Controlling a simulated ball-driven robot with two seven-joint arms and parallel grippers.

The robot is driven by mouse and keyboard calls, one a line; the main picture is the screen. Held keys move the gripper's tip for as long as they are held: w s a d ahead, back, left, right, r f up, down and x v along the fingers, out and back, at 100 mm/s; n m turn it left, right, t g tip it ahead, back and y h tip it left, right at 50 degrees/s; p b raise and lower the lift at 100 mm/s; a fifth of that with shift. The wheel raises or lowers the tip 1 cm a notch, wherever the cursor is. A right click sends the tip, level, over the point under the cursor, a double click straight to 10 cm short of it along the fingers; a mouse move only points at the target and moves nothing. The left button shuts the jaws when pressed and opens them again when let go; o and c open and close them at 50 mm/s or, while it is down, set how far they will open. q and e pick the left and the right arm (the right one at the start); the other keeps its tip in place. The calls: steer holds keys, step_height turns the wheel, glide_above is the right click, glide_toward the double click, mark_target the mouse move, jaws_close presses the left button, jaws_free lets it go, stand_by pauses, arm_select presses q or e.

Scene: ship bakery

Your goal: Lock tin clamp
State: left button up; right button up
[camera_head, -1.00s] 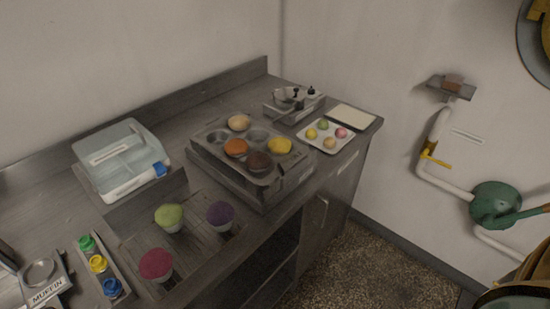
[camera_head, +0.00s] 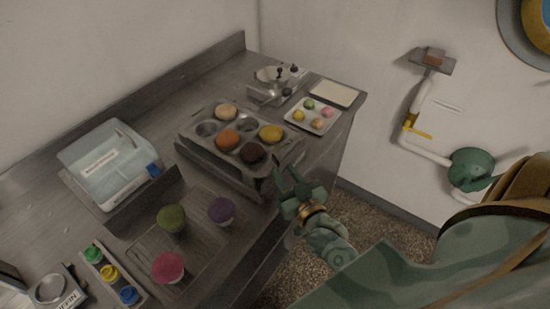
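The muffin tin (camera_head: 203,129) sits on a raised metal stand on the steel counter, with several coloured muffins in its cups and some cups empty. A small metal device with a dark knob (camera_head: 279,76) stands on the counter behind the tin; I cannot tell whether it is the clamp. My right gripper (camera_head: 285,180) is open and empty, its two fingers spread, in front of the tin's near right corner and apart from it. My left gripper is not in view.
A clear-lidded box (camera_head: 106,160) stands at left. Three cupcakes, including a green one (camera_head: 171,218), stand on a slatted board. A white tray (camera_head: 293,118) holds small coloured balls. Coloured bottles (camera_head: 110,274) stand front left. Floor (camera_head: 365,202) is open right of the counter.

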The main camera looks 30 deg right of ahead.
mark_target(279, 164)
steer(key=w, duration=0.6)
steer(key=shift+w+d, duration=0.1)
steer(key=shift+d, duration=0.25)
jaws_close()
